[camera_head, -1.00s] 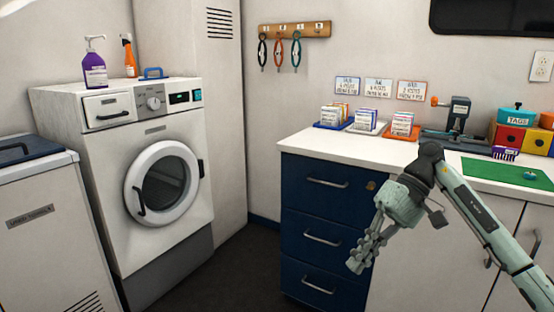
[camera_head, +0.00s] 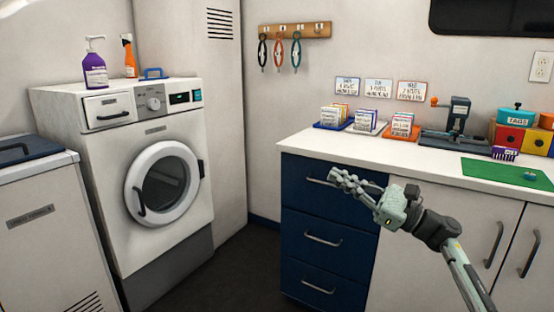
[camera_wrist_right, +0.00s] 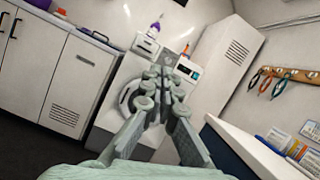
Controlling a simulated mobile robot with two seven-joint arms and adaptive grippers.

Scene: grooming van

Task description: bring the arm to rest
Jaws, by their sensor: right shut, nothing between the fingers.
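My right gripper (camera_head: 340,180) is in front of the top blue drawer, just below the counter edge in the head view. Its fingers point up and to the left, and they are shut with nothing between them. In the right wrist view the shut fingers (camera_wrist_right: 160,88) show against the washing machine, which is some way off behind them. My right arm comes in from the lower right. My left gripper does not show.
The white counter (camera_head: 400,158) holds trays of packets (camera_head: 365,122), a press-like tool (camera_head: 455,122), coloured boxes (camera_head: 515,132) and a green mat (camera_head: 505,172). Blue drawers (camera_head: 318,238) stand below. A washing machine (camera_head: 120,200) stands left. The floor between is clear.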

